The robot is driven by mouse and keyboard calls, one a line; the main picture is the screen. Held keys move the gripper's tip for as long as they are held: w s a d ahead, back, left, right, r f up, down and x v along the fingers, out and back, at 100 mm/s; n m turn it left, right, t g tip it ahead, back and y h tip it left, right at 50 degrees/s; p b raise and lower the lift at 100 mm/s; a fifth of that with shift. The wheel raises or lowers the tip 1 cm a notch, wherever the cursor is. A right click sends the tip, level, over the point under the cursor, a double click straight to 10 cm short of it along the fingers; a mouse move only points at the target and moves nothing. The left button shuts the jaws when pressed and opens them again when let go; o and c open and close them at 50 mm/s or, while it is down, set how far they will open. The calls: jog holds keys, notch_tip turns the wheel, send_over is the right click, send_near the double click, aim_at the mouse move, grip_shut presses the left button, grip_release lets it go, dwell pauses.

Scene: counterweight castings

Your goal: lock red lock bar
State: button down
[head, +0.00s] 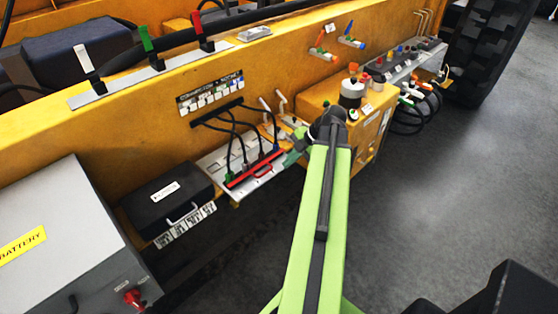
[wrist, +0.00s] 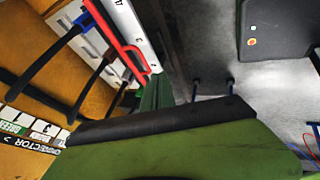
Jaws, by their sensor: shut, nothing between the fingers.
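The red lock bar (head: 254,168) lies across the lower part of a pale connector panel (head: 217,161) in the head view, in front of the plugged black cables. In the wrist view the red bar (wrist: 112,27) runs down from the top left and ends in a loop close to my fingers. My gripper (head: 291,158) is at the right end of the bar in the head view. Its green fingers (wrist: 156,92) are shut and empty, just beside the loop in the wrist view. I cannot tell whether they touch it.
Black cables (head: 232,140) arch from the orange wall to the panel. A black case (head: 168,194) and a grey battery box (head: 52,225) stand to the left. An orange box with a white-topped knob (head: 352,92) stands to the right. Grey floor (head: 450,190) is open at right.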

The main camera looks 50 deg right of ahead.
jog(key=shift+p+v, duration=0.55)
jog(key=shift+v, duration=0.8)
jog(key=shift+s, duration=0.15)
jog(key=shift+f, duration=0.1)
jog(key=w+a+n+g+y, duration=0.1)
jog(key=w+a+n, duration=0.2)
jog(key=w+a, duration=0.6)
jog(key=w+a+n+g, duration=0.2)
jog(key=w+a, duration=0.3)
jog(key=a, duration=0.8)
jog(key=a+f+m+h, duration=0.1)
jog(key=a+m, duration=0.6)
jog(key=a+f+m+g+h, duration=0.1)
jog(key=a+m+h, duration=0.1)
jog(key=a+m, duration=0.5)
jog(key=w+a+f+m+g+h, duration=0.1)
jog(key=a+f+m+h, duration=0.1)
jog(key=a+m, duration=0.4)
jog(key=shift+a+m, duration=0.4)
jog(key=shift+m, duration=0.3)
